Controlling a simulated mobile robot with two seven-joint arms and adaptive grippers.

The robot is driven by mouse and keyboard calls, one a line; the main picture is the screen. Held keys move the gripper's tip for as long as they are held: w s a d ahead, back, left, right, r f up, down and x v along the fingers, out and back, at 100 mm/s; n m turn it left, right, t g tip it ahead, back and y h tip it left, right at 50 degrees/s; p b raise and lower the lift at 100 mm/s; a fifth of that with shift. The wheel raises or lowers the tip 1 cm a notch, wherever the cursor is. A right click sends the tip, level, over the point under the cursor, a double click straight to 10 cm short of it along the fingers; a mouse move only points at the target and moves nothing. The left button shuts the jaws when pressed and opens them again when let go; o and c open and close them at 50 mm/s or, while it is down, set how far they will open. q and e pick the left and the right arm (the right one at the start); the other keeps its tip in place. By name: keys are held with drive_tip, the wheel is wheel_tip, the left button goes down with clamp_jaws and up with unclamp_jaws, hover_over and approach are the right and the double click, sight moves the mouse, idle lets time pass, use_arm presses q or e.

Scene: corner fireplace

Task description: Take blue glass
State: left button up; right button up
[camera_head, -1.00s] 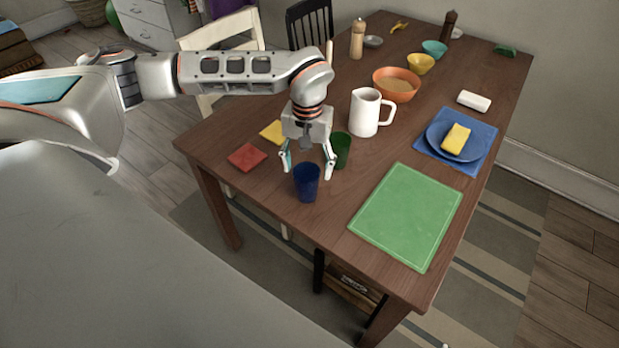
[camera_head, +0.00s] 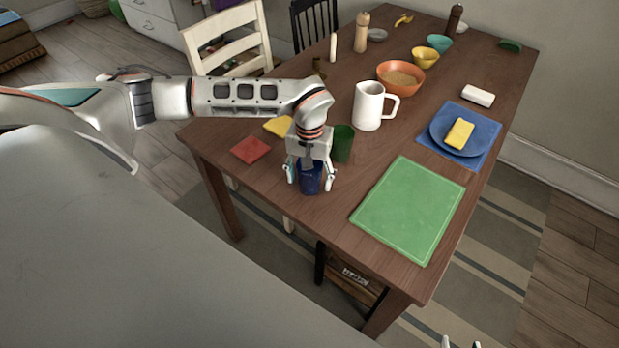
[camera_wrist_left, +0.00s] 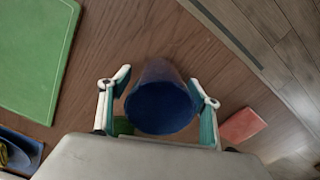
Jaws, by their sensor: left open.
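The blue glass (camera_head: 310,182) stands upright on the wooden table, near its front edge. My left gripper (camera_head: 310,178) is over it from above, open, with one finger on each side of the glass. In the left wrist view the blue glass (camera_wrist_left: 161,107) lies between the two spread fingers of my left gripper (camera_wrist_left: 160,86), with a gap visible on each side. Only the tips of my right gripper (camera_head: 460,343) show at the bottom edge of the head view.
A green glass (camera_head: 343,144) stands close behind the blue one, with a white pitcher (camera_head: 368,106) beyond. A green board (camera_head: 408,210) lies to the right, and red (camera_head: 250,150) and yellow (camera_head: 279,127) cloths to the left. Bowls stand farther back.

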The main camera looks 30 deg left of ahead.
use_arm(q)
drive_tip(key=c, duration=1.4)
drive_tip(key=shift+r, duration=0.1)
